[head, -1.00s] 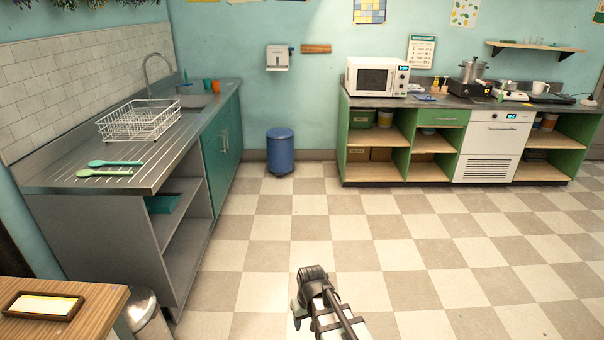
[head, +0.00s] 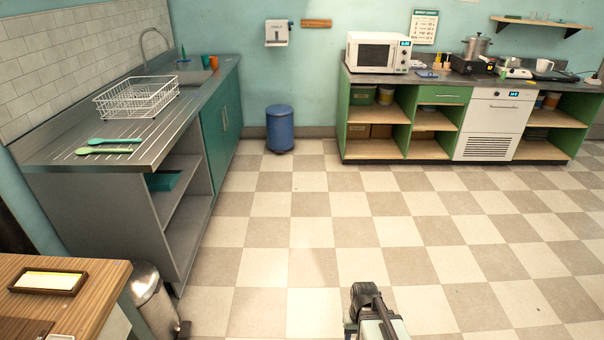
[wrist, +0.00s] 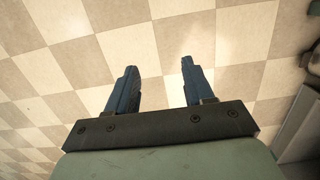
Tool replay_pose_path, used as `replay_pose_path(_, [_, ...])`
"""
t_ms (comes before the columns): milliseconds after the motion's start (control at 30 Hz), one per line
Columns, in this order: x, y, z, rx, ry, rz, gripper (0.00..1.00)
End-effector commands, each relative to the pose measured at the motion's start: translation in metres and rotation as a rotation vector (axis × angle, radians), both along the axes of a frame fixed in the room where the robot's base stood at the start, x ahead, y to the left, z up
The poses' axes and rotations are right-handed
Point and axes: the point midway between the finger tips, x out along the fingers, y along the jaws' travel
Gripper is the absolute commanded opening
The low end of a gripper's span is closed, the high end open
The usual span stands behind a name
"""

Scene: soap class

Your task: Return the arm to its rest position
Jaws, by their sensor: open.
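My gripper (wrist: 158,90) shows in the wrist view with its two dark blue fingers apart and nothing between them. Only checkered floor tiles lie beyond the fingertips. In the head view, part of my arm (head: 372,310) shows at the bottom edge, right of centre, over open floor. The fingers cannot be made out in the head view. My gripper touches nothing that I can see.
A steel counter (head: 178,115) with a dish rack (head: 137,98) runs along the left. A wooden table (head: 100,290) and a metal bin (head: 152,298) stand at the lower left. A blue bin (head: 280,130) and a green cabinet (head: 430,92) line the back. The middle floor is clear.

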Motion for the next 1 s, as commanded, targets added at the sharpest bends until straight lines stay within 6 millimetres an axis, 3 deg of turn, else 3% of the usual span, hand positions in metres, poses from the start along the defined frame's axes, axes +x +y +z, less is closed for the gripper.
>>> replay_pose_path(200, [-0.051, 0.0, -0.045, 0.0, 0.11, 0.0, 0.52])
replay_pose_path(500, [-0.129, 0.0, -0.097, 0.0, 0.262, -0.001, 0.52])
replay_pose_path(800, [-0.208, 0.0, -0.135, 0.0, 0.405, -0.003, 0.52])
replay_pose_path(1000, [-0.241, 0.0, -0.147, 0.001, 0.462, -0.003, 0.52])
